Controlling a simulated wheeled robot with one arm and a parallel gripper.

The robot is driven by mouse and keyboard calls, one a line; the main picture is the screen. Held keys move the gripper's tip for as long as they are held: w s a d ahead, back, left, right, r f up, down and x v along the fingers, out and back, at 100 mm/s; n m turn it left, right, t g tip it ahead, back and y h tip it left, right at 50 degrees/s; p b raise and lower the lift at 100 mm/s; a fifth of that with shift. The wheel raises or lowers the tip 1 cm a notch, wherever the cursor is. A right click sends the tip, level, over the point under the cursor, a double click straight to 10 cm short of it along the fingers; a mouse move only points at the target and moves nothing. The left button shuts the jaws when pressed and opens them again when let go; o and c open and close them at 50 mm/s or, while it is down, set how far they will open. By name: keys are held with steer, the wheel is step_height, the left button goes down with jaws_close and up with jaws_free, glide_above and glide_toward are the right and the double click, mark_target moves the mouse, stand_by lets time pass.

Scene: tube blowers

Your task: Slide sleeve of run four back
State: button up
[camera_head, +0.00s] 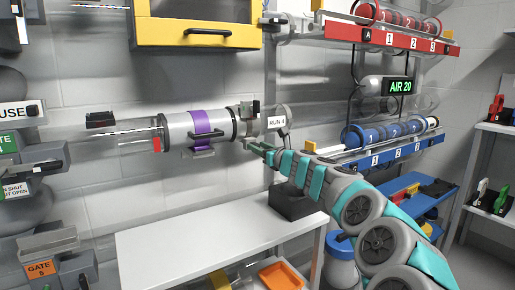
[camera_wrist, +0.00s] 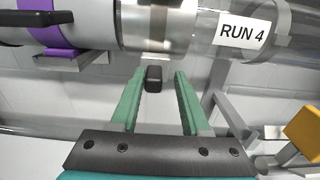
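The run four tube is level, with a "RUN 4" label (camera_head: 276,122) that also shows in the wrist view (camera_wrist: 241,33). Left of the label is a bright metal sleeve (camera_wrist: 175,28), also in the head view (camera_head: 242,128). A black knob (camera_wrist: 153,79) sits below the sleeve on a short stem. A white cylinder with a purple band (camera_head: 204,122) and a black handle (camera_head: 206,134) joins it on the left. My gripper (camera_wrist: 163,76) is open, its green fingers on either side of the knob with gaps showing. In the head view my gripper (camera_head: 258,148) is just under the sleeve.
A yellow cabinet (camera_head: 197,32) hangs above. Red (camera_head: 392,36) and blue (camera_head: 388,149) racks are at the right. A clear tube (camera_head: 130,135) runs left of the cylinder.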

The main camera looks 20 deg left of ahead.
steer(key=shift+o, duration=0.4)
steer(key=shift+a, duration=0.1)
steer(key=shift+s+f, duration=0.1)
steer(key=shift+s, duration=0.05)
steer(key=b+v, duration=0.1)
steer(key=v, duration=0.6)
steer(key=shift+d, duration=0.35)
steer(key=shift+s, duration=0.1)
